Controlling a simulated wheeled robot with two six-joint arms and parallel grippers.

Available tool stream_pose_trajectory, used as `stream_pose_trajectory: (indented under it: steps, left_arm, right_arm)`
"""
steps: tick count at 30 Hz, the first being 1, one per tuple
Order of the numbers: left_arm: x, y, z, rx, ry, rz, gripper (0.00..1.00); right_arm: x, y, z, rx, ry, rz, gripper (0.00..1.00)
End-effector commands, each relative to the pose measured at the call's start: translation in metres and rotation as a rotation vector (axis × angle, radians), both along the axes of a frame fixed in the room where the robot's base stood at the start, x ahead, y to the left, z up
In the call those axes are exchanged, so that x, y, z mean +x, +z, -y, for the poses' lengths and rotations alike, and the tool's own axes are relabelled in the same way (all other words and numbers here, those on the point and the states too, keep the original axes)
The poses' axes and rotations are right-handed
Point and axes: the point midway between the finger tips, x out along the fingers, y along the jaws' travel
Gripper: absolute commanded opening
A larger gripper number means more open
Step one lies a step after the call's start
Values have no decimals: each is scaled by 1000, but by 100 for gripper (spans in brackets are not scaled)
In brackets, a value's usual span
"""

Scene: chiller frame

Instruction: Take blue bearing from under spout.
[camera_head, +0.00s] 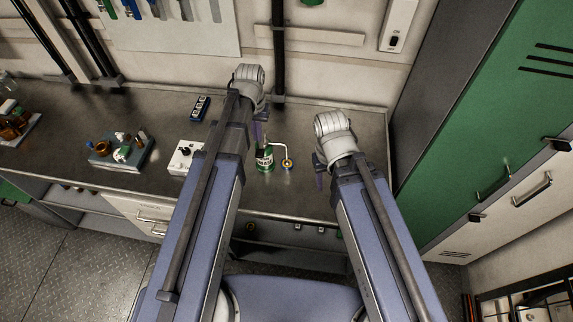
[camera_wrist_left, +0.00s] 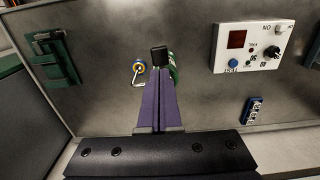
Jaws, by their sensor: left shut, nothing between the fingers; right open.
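The blue bearing (camera_head: 287,166) is a small blue ring with an orange-yellow part, on the bench under the spout tip. The spout (camera_head: 280,147) is a thin pale tube bending right from a green bottle (camera_head: 264,160); the bottle (camera_wrist_left: 174,70) is partly hidden behind my fingers in the wrist view. My left gripper (camera_head: 257,138) is shut and empty, with purple fingers beside the bottle; its fingers (camera_wrist_left: 160,90) are together. My right gripper (camera_head: 319,178) is open, right of the bearing and apart from it.
A white control box (camera_head: 186,157) and a small blue block (camera_head: 200,107) lie to the left. A tray (camera_head: 122,153) of small parts is further left. A green cabinet (camera_head: 490,120) stands at right. The bench between the bearing and my right gripper looks clear.

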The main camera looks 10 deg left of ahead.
Motion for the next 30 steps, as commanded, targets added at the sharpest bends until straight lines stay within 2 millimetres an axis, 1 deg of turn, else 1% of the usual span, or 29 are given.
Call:
stream_pose_trajectory:
  steps: [2, 5, 8, 12, 15, 19, 21, 24, 27, 30]
  left_arm:
    - [-1, -2, 1, 1, -2, 0, 0]
    - [-10, -18, 9, 5, -18, -3, 0]
    - [-28, -48, 26, 16, -56, -9, 0]
    - [-63, -97, 55, 41, -129, -21, 0]
    - [-87, -127, 72, 58, -178, -28, 0]
    - [-113, -158, 88, 78, -233, -33, 0]
    - [-124, -170, 94, 87, -256, -36, 0]
    - [-136, -182, 100, 97, -279, -39, 0]
    - [-142, -187, 103, 103, -293, -39, 0]
    - [-144, -188, 105, 105, -298, -40, 0]
  right_arm:
    - [0, -3, 0, 0, 0, 0, 50]
    - [0, -18, 0, 0, 1, 0, 50]
    - [0, -48, 0, 0, 2, 0, 50]
    - [0, -97, 0, -1, 5, 0, 50]
    - [0, -127, 0, -1, 7, 0, 50]
    - [0, -159, 0, -2, 9, 0, 50]
    - [0, -171, 0, -2, 10, 0, 50]
    - [0, -183, 0, -2, 11, -1, 50]
    - [0, -188, 0, -2, 12, -1, 50]
    - [0, -189, 0, -3, 12, 0, 50]
